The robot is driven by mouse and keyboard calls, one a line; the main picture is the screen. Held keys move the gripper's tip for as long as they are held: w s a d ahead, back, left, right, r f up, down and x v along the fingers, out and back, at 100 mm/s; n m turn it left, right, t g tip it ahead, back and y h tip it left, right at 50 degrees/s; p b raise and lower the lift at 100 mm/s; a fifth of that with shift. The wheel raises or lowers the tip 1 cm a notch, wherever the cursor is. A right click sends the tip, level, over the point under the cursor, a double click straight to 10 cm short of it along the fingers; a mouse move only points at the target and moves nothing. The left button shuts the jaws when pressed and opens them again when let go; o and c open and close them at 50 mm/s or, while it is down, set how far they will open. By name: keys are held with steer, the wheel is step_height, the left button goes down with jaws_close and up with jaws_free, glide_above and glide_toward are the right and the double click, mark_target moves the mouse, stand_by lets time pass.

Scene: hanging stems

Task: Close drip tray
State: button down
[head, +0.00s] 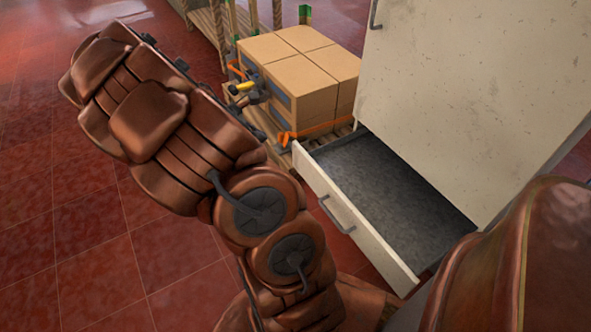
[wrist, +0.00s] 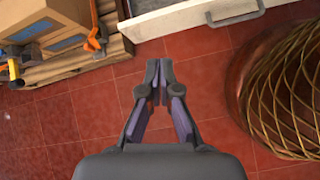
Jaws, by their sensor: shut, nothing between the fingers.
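The drip tray (head: 385,190) is a wide white drawer with a dark grey inside, pulled out at the bottom of a cream cabinet (head: 465,85). Its front carries a grey bar handle (head: 338,215). In the wrist view the handle (wrist: 236,14) and part of the white front (wrist: 170,20) show at the top edge. My gripper (wrist: 158,64) is shut and empty above the red floor, apart from the tray front and below it in the picture. In the head view my arm hides the gripper.
Cardboard boxes (head: 300,75) stand on a wooden pallet left of the tray, with orange straps (head: 305,130); they also show in the wrist view (wrist: 45,18). A round, brown wire-wrapped shape (wrist: 285,90) fills the wrist view's right side. Red tiled floor (head: 60,240) lies open at left.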

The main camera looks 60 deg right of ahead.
steer(key=w+d+f+n+b, duration=0.1)
steer(key=d+f+n+b, duration=0.35)
steer(key=f, duration=0.75)
steer(key=m+b, duration=0.2)
steer(key=b, duration=0.5)
glide_toward(303, 157)
steer(key=shift+n+h, duration=0.25)
steer(key=shift+h, duration=0.05)
steer(key=shift+x, duration=3.05)
steer(key=shift+a+f+p, duration=0.2)
steer(key=shift+p, duration=0.1)
